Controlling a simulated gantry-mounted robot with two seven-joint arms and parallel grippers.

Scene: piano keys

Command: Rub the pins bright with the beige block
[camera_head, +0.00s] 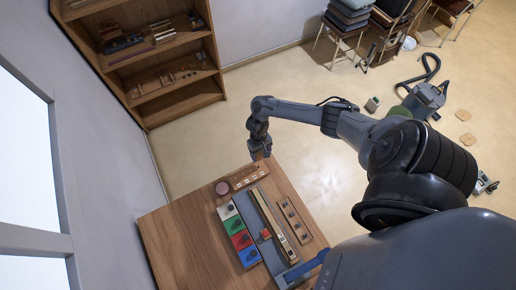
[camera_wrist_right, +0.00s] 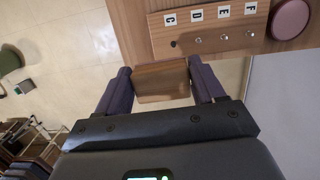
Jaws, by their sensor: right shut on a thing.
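In the right wrist view my right gripper (camera_wrist_right: 160,76) is shut on the beige block (camera_wrist_right: 162,86), which shows as a brown wooden block between the two fingers. A wooden pin board (camera_wrist_right: 213,33) with labels C, D, E and F lies just beyond it. The pin by C (camera_wrist_right: 173,44) looks dark; the pins by D, E and F (camera_wrist_right: 224,38) look light and shiny. The block appears apart from the pins, near the table edge. In the head view my right gripper (camera_head: 261,154) is at the far end of the pin board (camera_head: 247,177). My left gripper is not in view.
A pink round thing (camera_head: 222,188) sits beside the pin board on the wooden table (camera_head: 180,235). Coloured panels (camera_head: 239,238), a long key piece (camera_head: 269,218) and another board (camera_head: 294,219) lie nearer. A blue object (camera_head: 305,268) is at the near edge. The table's left side is clear.

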